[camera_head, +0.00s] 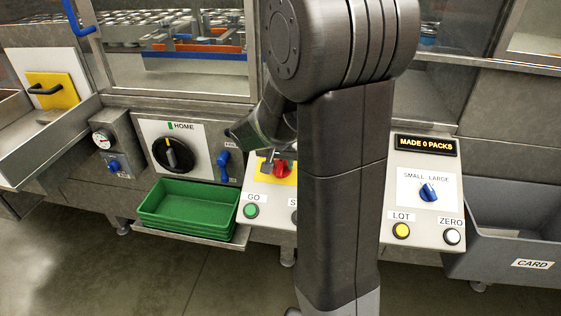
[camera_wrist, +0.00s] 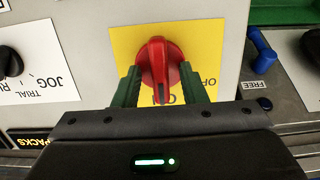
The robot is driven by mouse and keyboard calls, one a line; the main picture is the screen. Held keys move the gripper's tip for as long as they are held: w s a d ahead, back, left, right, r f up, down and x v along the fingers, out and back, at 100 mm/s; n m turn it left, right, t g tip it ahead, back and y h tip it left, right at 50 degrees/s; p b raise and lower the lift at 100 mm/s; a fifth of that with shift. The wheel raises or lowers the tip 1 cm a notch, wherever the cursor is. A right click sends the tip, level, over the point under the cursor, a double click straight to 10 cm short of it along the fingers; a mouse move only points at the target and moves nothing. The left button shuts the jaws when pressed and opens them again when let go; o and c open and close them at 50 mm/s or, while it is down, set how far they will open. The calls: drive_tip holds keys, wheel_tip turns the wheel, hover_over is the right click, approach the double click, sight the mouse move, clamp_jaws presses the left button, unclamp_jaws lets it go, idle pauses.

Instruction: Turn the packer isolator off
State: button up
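The packer isolator is a red rotary knob (camera_wrist: 160,66) on a yellow plate (camera_wrist: 122,42). In the wrist view its handle points down the picture toward the word ON, and OFF is lettered to the right. The knob also shows in the head view (camera_head: 281,170), partly covered by my arm. My gripper (camera_wrist: 160,78) has its green fingers on either side of the knob, with yellow showing between the fingers and the handle's lower part. It looks open; contact at the fingertips cannot be made out. In the head view my gripper (camera_head: 270,160) is partly hidden.
A black HOME dial (camera_head: 173,154) and a blue handle (camera_head: 223,164) are left of the isolator. Green trays (camera_head: 188,208) sit below.

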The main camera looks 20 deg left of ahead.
clamp_jaws()
drive_tip(key=n, duration=0.4)
drive_tip(key=shift+a+h+b, duration=0.15)
drive_tip(key=shift+h+b, duration=0.15)
drive_tip(key=shift+b, duration=0.1)
drive_tip(key=n, duration=0.4)
drive_tip(key=shift+s+n+t, duration=0.1)
drive_tip(key=shift+n+t, duration=0.3)
drive_tip(key=n, duration=0.4)
drive_tip(key=shift+t+b, duration=0.3)
drive_tip(key=shift+s+a+n+t+h, duration=0.1)
drive_tip(key=shift+n+t+h, duration=0.05)
drive_tip(key=shift+n, duration=1)
drive_tip(key=shift+s+n+t+h, duration=0.1)
drive_tip(key=shift+n+t+h, duration=0.05)
drive_tip(key=shift+n, duration=1)
